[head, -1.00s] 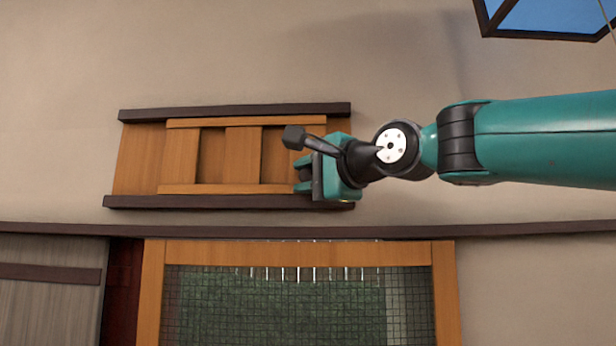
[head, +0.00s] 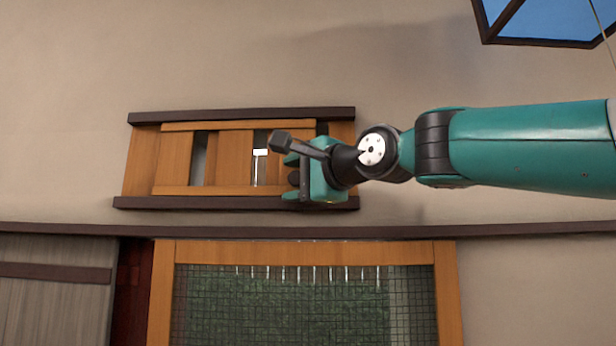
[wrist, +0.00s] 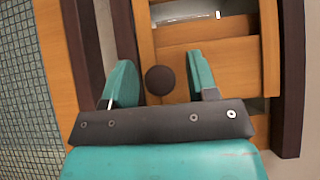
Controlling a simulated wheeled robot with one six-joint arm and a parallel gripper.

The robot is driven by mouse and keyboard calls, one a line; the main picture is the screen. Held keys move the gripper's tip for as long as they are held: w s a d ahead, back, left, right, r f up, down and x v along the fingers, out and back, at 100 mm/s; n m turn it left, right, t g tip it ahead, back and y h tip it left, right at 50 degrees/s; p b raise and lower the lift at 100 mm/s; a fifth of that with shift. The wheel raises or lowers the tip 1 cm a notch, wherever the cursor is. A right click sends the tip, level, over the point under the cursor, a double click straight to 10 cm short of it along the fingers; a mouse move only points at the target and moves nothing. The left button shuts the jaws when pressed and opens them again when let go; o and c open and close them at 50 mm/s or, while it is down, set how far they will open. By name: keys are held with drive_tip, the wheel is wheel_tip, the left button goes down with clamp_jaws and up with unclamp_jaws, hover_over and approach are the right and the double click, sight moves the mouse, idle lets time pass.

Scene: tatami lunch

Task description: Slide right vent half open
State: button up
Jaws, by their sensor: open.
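The vent is a wooden slatted panel (head: 227,160) set in a long wall opening between two dark rails. Narrow openings show through its slots. The panel also shows in the wrist view (wrist: 215,60). A dark round knob (wrist: 160,80) sits on the panel. My gripper (head: 292,178) is at the panel's right end. In the wrist view my gripper (wrist: 163,86) is open, with one teal finger on each side of the knob. I see gaps between the fingers and the knob. My arm hides part of the panel's right end.
The upper dark rail (head: 240,115) and lower dark rail (head: 235,203) bound the vent. Below are a long dark beam (head: 500,229) and a wood-framed mesh window (head: 300,300). A dark-framed lantern (head: 545,22) hangs at the upper right. The wall around is bare.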

drive_tip(key=b+v, duration=0.5)
drive_tip(key=v, duration=1.2)
drive_tip(key=shift+d, duration=0.25)
drive_tip(key=shift+s+f, duration=0.1)
wheel_tip(320, 180, down, 28)
drive_tip(key=s+a+n+g+h, duration=0.15)
drive_tip(key=n+g+h, duration=0.25)
drive_tip(key=n+g, duration=0.45)
drive_tip(key=s+d+f+n+g+h, duration=0.2)
drive_tip(key=s+f+n+g, duration=0.3)
drive_tip(key=s+f+n, duration=0.4)
drive_tip(key=s+d+f, duration=0.1)
drive_tip(key=s+f, duration=0.5)
drive_tip(key=f, duration=0.3)
drive_tip(key=shift+f+g+h, duration=0.25)
drive_tip(key=shift+g+h, duration=0.1)
drive_tip(key=shift+h, duration=0.05)
drive_tip(key=shift+d, duration=0.15)
